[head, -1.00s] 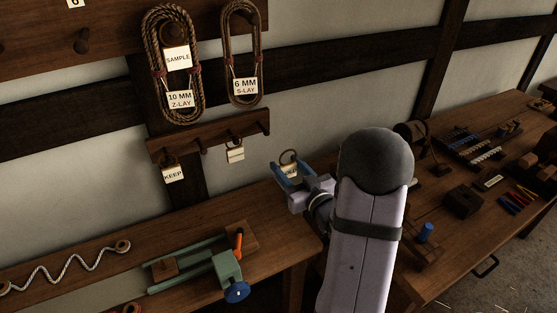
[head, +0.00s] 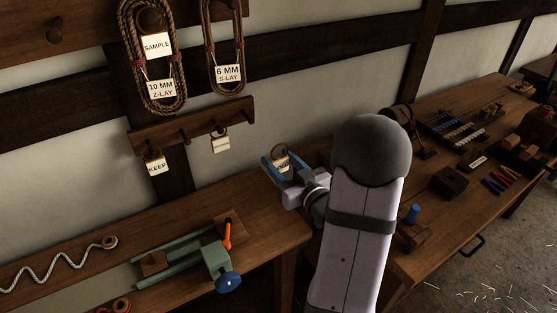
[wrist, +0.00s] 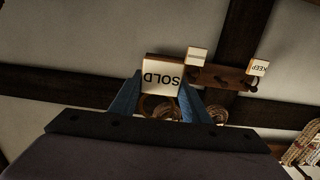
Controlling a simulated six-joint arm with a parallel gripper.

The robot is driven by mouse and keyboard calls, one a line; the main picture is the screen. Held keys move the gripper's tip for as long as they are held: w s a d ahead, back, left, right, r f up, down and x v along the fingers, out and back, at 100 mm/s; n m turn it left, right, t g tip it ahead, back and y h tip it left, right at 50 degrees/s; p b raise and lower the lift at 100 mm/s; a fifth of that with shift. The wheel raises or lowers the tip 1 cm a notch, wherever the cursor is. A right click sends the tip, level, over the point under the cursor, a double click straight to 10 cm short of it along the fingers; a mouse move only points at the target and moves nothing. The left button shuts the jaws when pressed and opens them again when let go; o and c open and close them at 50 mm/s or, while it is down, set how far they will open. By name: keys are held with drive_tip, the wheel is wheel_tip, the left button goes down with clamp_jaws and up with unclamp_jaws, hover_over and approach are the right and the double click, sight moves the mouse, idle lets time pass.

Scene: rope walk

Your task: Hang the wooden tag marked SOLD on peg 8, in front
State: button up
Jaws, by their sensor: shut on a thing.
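My gripper (head: 276,168) is shut on the wooden tag marked SOLD (wrist: 162,77). In the wrist view the tag is upside down between the two blue fingers, with its round ring below it in the picture. The tag also shows small in the head view (head: 281,164), held in the air right of the small peg rack (head: 190,126). On that rack hang a KEEP tag (head: 156,166) and another pale tag (head: 221,143) whose writing I cannot read. No peg number is readable now, so I cannot tell which is peg 8.
A rope coil with SAMPLE and 10 MM labels (head: 129,62) and a 6 MM coil (head: 209,40) hang above the rack. A bare peg (head: 56,30) is at upper left. Below, a bench (head: 180,213) carries a green vise (head: 211,256). A second bench (head: 390,270) stands right.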

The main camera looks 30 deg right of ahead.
drive_tip(key=shift+s, duration=1)
drive_tip(key=shift+s+r+p, duration=0.15)
drive_tip(key=shift+s+p, duration=0.1)
drive_tip(key=shift+p, duration=0.15)
drive_tip(key=shift+s+p, duration=1)
drive_tip(key=shift+p, duration=0.2)
drive_tip(key=p, duration=0.6)
approach(281, 163)
drive_tip(key=shift+w+f, duration=0.25)
drive_tip(key=shift+w, duration=0.4)
